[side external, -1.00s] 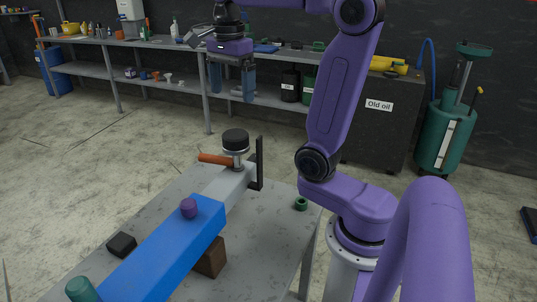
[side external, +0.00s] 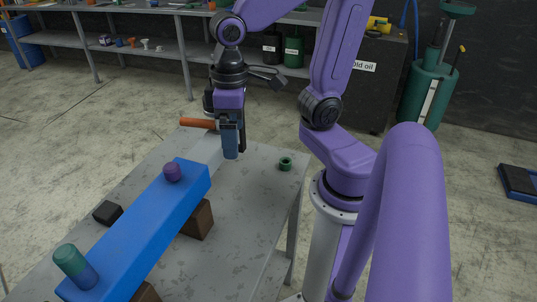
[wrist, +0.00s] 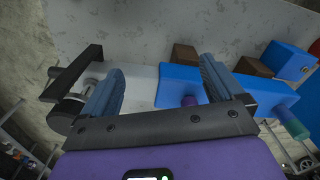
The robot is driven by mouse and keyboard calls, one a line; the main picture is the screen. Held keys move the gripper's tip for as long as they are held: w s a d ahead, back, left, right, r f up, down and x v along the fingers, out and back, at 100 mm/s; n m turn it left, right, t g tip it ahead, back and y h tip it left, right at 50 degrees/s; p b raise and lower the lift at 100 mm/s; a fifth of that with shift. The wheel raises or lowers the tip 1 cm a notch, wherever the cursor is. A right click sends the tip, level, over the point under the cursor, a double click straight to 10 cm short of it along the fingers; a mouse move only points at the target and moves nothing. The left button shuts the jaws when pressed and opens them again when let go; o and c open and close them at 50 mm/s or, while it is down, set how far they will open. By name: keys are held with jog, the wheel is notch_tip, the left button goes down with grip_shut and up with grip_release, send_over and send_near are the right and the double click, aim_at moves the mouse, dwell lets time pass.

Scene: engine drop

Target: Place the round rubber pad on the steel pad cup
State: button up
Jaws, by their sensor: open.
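The round rubber pad (side external: 208,101), a dark disc, shows partly behind my gripper in the side view, at the far end of the beam. In the wrist view it appears as a dark shape (wrist: 66,110) left of my left finger, with the steel pad cup (wrist: 92,84) beside it. The cup is largely hidden in the side view, so I cannot tell their exact contact now. My gripper (side external: 231,148) points down close to the beam's end, right of the pad. Its blue fingers are apart and nothing is seen held between them in the wrist view (wrist: 160,88).
A black upright bracket (side external: 242,137) and an orange handle (side external: 197,123) are close to my gripper. The blue beam (side external: 150,230) carries a purple knob (side external: 173,172) and a green cylinder (side external: 72,262).

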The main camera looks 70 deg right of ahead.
jog(key=s+f+n, duration=0.4)
jog(key=s+n, duration=0.3)
jog(key=n, duration=0.1)
jog(key=shift+s+a+n, duration=0.25)
jog(key=shift+s+n, duration=0.05)
jog(key=shift+s, duration=0.1)
jog(key=shift+r, duration=0.1)
dwell(0.6)
